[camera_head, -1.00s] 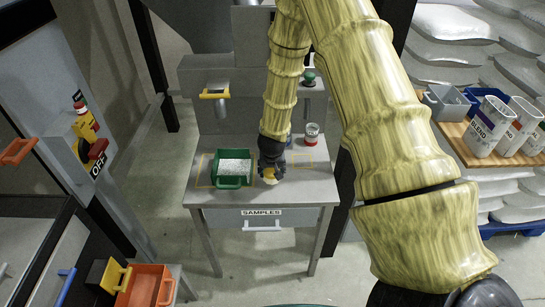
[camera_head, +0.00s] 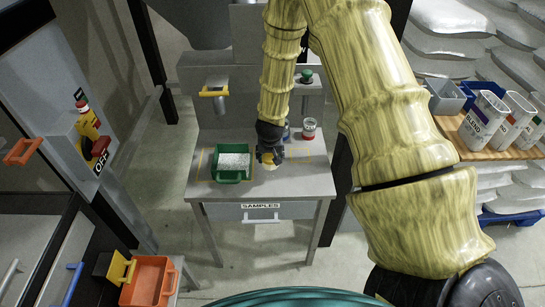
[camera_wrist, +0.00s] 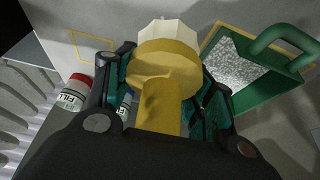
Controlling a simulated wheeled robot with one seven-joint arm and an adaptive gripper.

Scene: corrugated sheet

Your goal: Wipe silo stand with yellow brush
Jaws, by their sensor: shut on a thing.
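The silo stand (camera_head: 295,182) is a grey table with a drawer labelled SAMPLES and an upright back part. My gripper (camera_head: 268,155) is over the stand's top, to the right of the green bin. It is shut on the yellow brush (camera_head: 269,158), which also shows between the fingers in the wrist view (camera_wrist: 165,80). The brush has a yellow handle and collar with a pale bristle head pointing away from my gripper. Whether the bristles touch the top, I cannot tell.
A green bin (camera_head: 229,178) with grey-white granules stands left of my gripper. A red-and-white jar (camera_head: 309,129) stands behind right. An orange bin (camera_head: 148,284) is at lower left. White containers (camera_head: 484,120) stand on a wooden board at right. The stand's right front is clear.

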